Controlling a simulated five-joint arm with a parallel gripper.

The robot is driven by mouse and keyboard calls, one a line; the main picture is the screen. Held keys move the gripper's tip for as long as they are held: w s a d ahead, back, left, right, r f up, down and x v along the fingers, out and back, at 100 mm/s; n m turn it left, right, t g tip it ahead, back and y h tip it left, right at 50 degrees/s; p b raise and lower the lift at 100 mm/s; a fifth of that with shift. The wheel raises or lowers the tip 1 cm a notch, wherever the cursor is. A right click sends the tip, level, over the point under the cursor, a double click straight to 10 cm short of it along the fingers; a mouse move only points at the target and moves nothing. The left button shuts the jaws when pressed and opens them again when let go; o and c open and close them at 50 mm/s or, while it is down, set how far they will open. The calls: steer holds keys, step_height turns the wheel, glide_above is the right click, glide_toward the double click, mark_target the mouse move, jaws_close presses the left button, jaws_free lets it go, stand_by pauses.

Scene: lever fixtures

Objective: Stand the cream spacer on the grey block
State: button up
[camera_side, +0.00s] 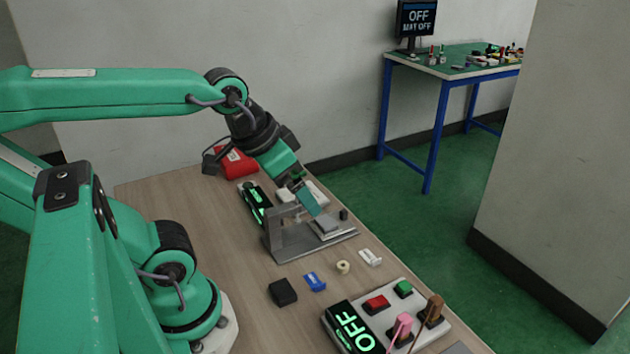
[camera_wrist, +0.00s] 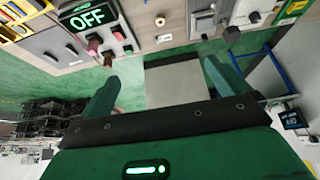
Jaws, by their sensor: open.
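The cream spacer (camera_side: 343,267) is a small round ring standing on the wooden table, in front of the metal lever fixture (camera_side: 290,243). In the wrist view the spacer (camera_wrist: 160,20) is near the top edge. In the wrist view a pale square face (camera_wrist: 175,82) shows between the open fingers (camera_wrist: 161,72).
A control panel (camera_side: 414,313) with levers, buttons and an OFF display stands at the front right. A blue piece (camera_side: 315,282) and a white piece (camera_side: 370,257) lie near the spacer. A red object (camera_side: 236,163) sits at the table's back.

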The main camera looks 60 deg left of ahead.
steer(key=shift+s, duration=0.1)
steer(key=c, duration=1.1)
steer(key=shift+f, duration=0.1)
steer(key=w+f+n+g, duration=0.1)
steer(key=w+f+g, duration=0.1)
steer(key=w+f, duration=0.2)
steer(key=w+f+n+g, duration=0.1)
steer(key=w+f+n, duration=0.1)
steer(key=w+f, duration=0.2)
steer(key=w+f+n+g, duration=0.1)
steer(key=w+f, duration=0.3)
steer(key=f, duration=0.4)
steer(key=shift+a+f+n+g, duration=0.3)
steer(key=shift+g, duration=0.5)
steer(key=shift+f, duration=0.15)
